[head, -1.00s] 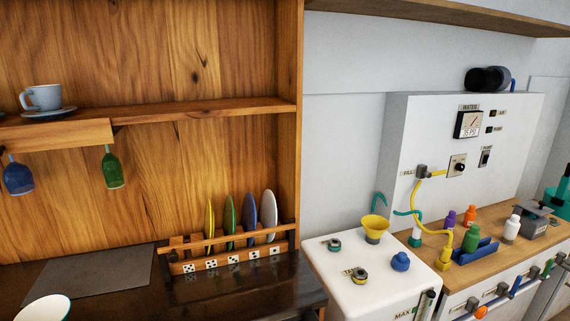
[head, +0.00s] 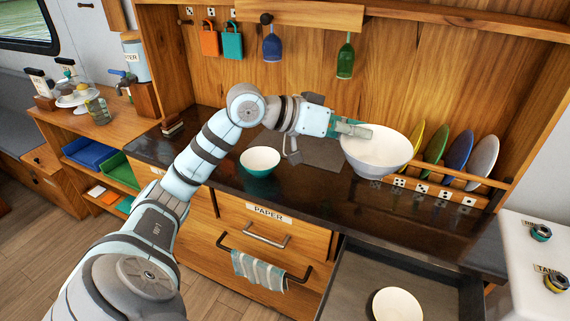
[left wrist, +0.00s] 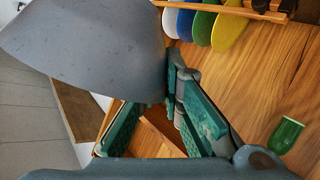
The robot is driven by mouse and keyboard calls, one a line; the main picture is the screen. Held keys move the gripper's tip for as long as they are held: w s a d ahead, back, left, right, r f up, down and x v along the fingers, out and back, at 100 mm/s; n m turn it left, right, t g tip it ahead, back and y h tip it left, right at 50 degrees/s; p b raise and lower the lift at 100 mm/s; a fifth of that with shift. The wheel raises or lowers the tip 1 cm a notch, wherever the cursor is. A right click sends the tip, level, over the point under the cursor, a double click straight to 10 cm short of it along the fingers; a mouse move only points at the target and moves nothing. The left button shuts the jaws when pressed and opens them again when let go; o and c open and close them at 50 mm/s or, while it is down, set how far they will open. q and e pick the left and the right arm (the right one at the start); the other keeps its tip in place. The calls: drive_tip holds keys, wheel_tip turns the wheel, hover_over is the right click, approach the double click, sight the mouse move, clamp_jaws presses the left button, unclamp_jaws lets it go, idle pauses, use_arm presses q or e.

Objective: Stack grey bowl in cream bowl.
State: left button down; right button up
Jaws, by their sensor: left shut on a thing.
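The grey bowl (head: 378,163) is held by its rim in my left gripper (head: 354,130), above the dark counter in front of the plate rack. It is roughly upright, with a slight tilt. In the left wrist view the grey bowl (left wrist: 90,50) fills the upper left, and my left gripper (left wrist: 155,115) is at its rim; the exact contact is partly hidden. A cream bowl (head: 398,304) sits in the open drawer below the counter, at the bottom of the head view, cut off by the frame edge. My right gripper is not in view.
A teal bowl with a pale inside (head: 260,162) stands on the counter left of the grey bowl. The plate rack (head: 440,190) holds several coloured plates. The open drawer (head: 350,280) juts out in front. Blue (head: 272,45) and green glasses (head: 345,60) hang above.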

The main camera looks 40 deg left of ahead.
use_arm(q)
drive_tip(key=w+a+r+n+t+y, duration=0.1)
drive_tip(key=w+a+n+t+y, duration=0.15)
drive_tip(key=w+a, duration=0.45)
drive_tip(key=n+y+b, duration=0.3)
drive_tip(key=n+y, duration=0.3)
drive_tip(key=y, duration=0.2)
hover_over(302, 184)
drive_tip(key=shift+h, duration=0.25)
wheel_tip(302, 184, down, 27)
drive_tip(key=shift+r, duration=0.1)
drive_tip(key=c, duration=2)
unclamp_jaws()
drive_tip(key=shift+o, duration=1.4)
